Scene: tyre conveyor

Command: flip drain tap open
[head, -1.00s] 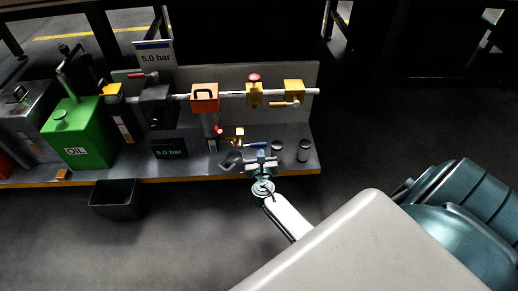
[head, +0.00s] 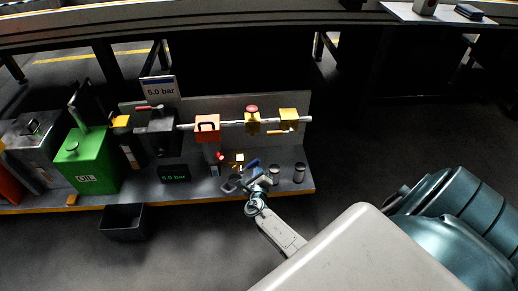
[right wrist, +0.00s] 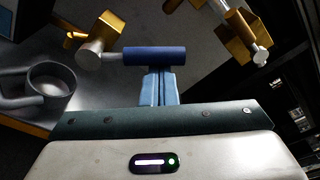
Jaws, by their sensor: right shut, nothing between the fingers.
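The drain tap (head: 239,158) is a small yellow fitting low on the bench, with a blue lever handle (head: 253,163) that slants up to the right. In the right wrist view the tap's yellow body (right wrist: 107,28) is at upper left, and the blue handle (right wrist: 155,56) lies across the picture from a grey pivot. My right gripper (head: 258,178) is shut and empty, just in front of the handle. In the wrist view its fingertips (right wrist: 160,78) meet the handle's lower edge; whether they touch it is unclear. My left gripper is out of view.
A grey mug (right wrist: 48,85) stands left of the gripper, below the tap. Two metal cylinders (head: 299,172) stand to its right. A pipe with orange and yellow valve boxes (head: 207,127) runs above. A black bin (head: 124,222) is below the bench's front edge.

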